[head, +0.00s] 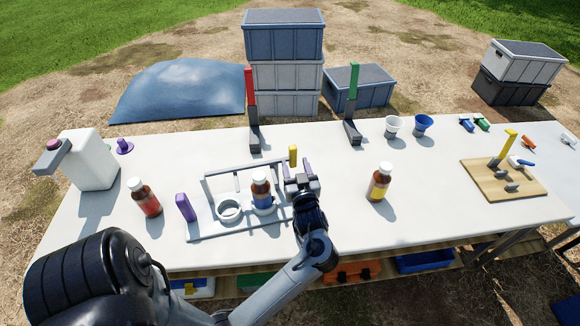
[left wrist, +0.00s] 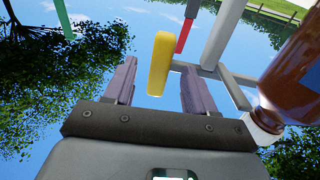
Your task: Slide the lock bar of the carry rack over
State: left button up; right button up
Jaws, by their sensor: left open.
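The carry rack (head: 203,230) stands on the table left of centre, a pale frame with a raised rail along its back. One ring is empty, and a brown bottle with a blue label (head: 262,188) stands in the other. A yellow knob (head: 293,155) stands upright at the rack's right end; I take it for the lock bar's handle. My left gripper (head: 301,168) is open at that end. In the left wrist view, the yellow knob (left wrist: 161,62) shows between the two purple fingers (left wrist: 156,72), with gaps on both sides. The bar beneath it is mostly hidden. My right gripper is not in view.
A red-labelled bottle (head: 144,198) and a white jug (head: 88,160) stand to the left, a yellow-labelled bottle (head: 379,182) to the right. Red (head: 251,95) and green (head: 352,90) upright handles stand behind. The table right of the rack's front is clear.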

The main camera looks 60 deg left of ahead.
pick_arm(q)
grip_shut()
jog(key=shift+s+a+r+p, duration=0.1)
jog(key=shift+s+a+p, duration=0.05)
jog(key=shift+s+p, duration=0.5)
jog(key=shift+s, duration=0.15)
jog(key=shift+s+a+p, duration=0.2)
jog(key=shift+s+p, duration=0.25)
jog(key=shift+s, duration=0.2)
